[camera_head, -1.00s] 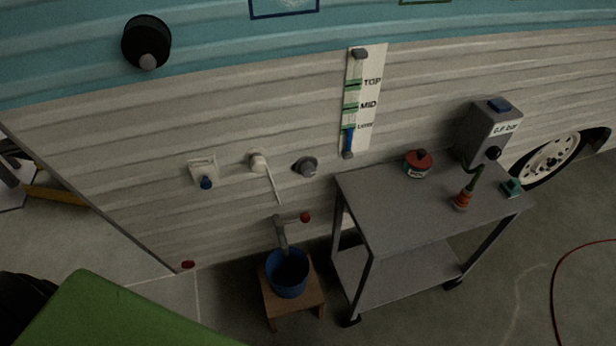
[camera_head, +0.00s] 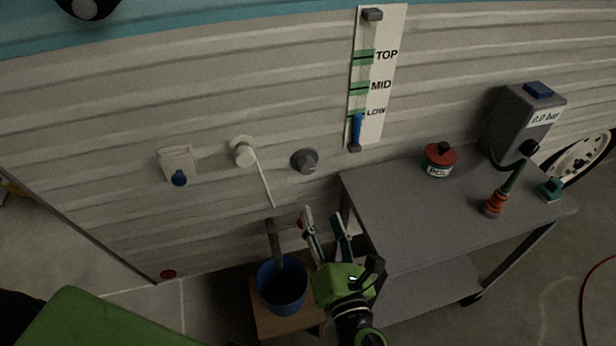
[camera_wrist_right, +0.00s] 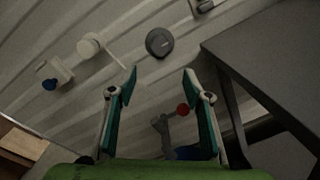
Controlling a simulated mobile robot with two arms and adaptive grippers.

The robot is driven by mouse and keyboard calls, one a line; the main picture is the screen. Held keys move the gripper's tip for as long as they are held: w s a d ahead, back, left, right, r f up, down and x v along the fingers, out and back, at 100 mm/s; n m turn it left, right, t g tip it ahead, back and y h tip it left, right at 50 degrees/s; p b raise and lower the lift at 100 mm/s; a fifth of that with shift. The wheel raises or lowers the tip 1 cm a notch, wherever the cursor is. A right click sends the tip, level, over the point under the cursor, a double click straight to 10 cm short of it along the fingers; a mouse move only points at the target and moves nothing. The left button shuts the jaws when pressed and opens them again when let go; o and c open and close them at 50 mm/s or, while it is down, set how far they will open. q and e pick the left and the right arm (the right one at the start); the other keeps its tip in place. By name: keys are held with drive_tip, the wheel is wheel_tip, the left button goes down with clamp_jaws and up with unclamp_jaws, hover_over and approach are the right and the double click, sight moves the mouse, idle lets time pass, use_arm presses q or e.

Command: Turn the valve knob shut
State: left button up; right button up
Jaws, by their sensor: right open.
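A drain pipe (camera_head: 274,240) comes down from the camper wall into a blue bucket (camera_head: 283,307). The red valve knob (camera_wrist_right: 183,109) on its side arm shows in the right wrist view, near the inner side of the right-hand finger. In the head view it is mostly hidden by my right gripper. My right gripper (camera_head: 322,214) is open and empty, just right of the pipe, with its fingers pointing up toward the wall. Both teal-padded fingers of this gripper (camera_wrist_right: 160,75) show spread apart in the right wrist view. My left gripper is not in view.
The grey cart (camera_head: 400,225) stands close on the right, carrying a red-lidded can (camera_head: 439,160), a pump (camera_head: 494,203) and a grey gauge box (camera_head: 522,125). A wooden stool (camera_head: 262,310) holds the bucket. Several wall fittings, including a dark round cap (camera_head: 305,160), sit above.

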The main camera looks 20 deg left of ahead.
approach(307, 171)
drive_tip(key=x, duration=0.2)
drive_tip(key=b+x, duration=0.1)
drive_tip(key=x, duration=0.4)
drive_tip(key=shift+w+a, duration=0.1)
drive_tip(key=shift+w, duration=0.15)
drive_tip(key=shift+w+a, duration=0.2)
drive_tip(key=shift+w, duration=0.15)
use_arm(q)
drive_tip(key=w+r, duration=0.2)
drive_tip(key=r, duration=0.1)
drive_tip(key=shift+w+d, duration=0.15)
use_arm(e)
drive_tip(key=c, duration=1.1)
